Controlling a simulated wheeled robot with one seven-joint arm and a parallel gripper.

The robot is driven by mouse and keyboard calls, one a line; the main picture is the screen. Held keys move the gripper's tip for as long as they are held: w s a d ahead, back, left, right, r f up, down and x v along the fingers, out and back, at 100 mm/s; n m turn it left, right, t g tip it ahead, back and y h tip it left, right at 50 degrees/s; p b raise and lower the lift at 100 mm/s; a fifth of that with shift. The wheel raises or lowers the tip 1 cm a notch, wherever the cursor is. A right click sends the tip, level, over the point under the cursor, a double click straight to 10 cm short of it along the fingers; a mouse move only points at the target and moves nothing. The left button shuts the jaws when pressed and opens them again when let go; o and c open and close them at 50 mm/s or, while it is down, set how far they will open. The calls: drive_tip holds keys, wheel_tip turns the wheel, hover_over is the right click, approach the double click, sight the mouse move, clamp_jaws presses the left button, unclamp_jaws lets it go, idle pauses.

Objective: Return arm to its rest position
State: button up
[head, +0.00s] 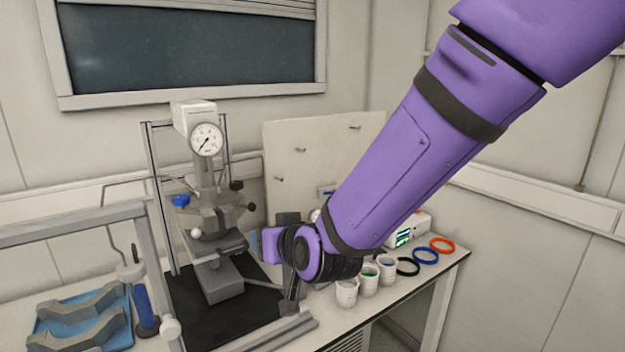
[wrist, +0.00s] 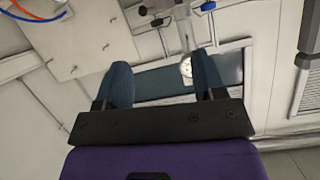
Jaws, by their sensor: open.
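My purple arm reaches down from the upper right across the head view. My gripper shows in the wrist view (wrist: 165,85), with two blue-grey fingers spread apart and nothing between them. In the head view the wrist end is low over the bench, just right of the pressure reactor (head: 208,215); the fingers cannot be made out clearly there. The reactor has a round dial gauge (head: 206,139) and a blue knob (head: 180,200). The gauge also shows beyond the fingers in the wrist view (wrist: 186,68).
A blue tray with grey clamp pieces (head: 80,317) lies at the left by a metal frame (head: 75,227). White cups (head: 369,280), black, blue and orange rings (head: 426,256) and a device with a lit display (head: 405,235) stand right of my wrist. A pegboard (head: 300,150) stands behind.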

drive_tip(key=s+d+r+m+g+h, duration=0.15)
drive_tip(key=d+r, duration=0.35)
drive_tip(key=d, duration=0.6)
drive_tip(key=s+d+r+g+h, duration=0.1)
drive_tip(key=s+d+r+h, duration=0.2)
drive_tip(key=d, duration=0.8)
drive_tip(key=s+d+r+m+g+h, duration=0.3)
drive_tip(key=s+d, duration=1.2)
drive_tip(key=s, duration=0.2)
drive_tip(key=shift+d+g, duration=0.15)
drive_tip(key=shift+g, duration=0.2)
